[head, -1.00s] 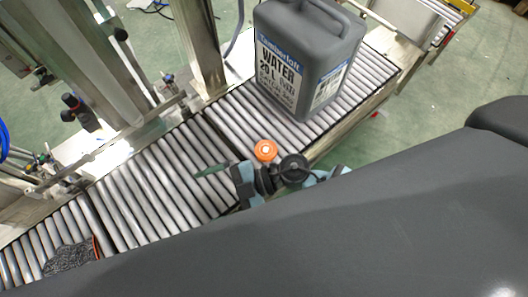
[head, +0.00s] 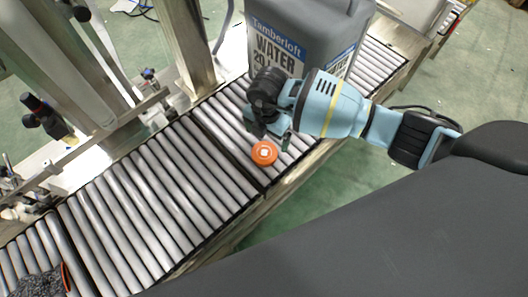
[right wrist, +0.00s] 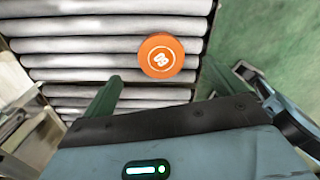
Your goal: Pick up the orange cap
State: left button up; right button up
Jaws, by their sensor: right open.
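The orange cap (head: 264,153) lies on the grey conveyor rollers, with a white mark on its top. It also shows in the right wrist view (right wrist: 161,55), just beyond and between my two fingers. My right gripper (head: 271,134) is open and empty, close to the cap on its jug side in the head view. The wrist view (right wrist: 160,88) shows its fingers spread apart, with the cap not between the pads. My left gripper is not in view.
A large grey water jug (head: 285,40) stands on the rollers right behind my right gripper. The roller conveyor (head: 135,195) runs to the lower left and is mostly clear. Metal posts (head: 168,45) stand along its far side. A dark fuzzy item (head: 38,282) lies at lower left.

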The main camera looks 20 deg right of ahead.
aim_at(266, 150)
notch_tip(266, 150, down, 3)
jog(key=shift+r+b, duration=0.2)
jog(key=shift+b, duration=0.25)
jog(key=shift+a+f, duration=0.1)
jog(key=shift+f, duration=0.3)
notch_tip(266, 150, down, 4)
jog(key=shift+f+b, duration=0.2)
jog(key=shift+b, duration=1.05)
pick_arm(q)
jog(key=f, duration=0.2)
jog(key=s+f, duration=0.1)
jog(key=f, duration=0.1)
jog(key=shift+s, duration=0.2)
pick_arm(e)
jog(key=shift+r, duration=0.1)
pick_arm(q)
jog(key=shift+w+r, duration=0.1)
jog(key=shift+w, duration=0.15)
pick_arm(e)
jog(key=c, duration=1)
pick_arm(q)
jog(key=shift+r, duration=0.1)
pick_arm(e)
jog(key=shift+r, duration=0.15)
jog(key=shift+c, duration=0.2)
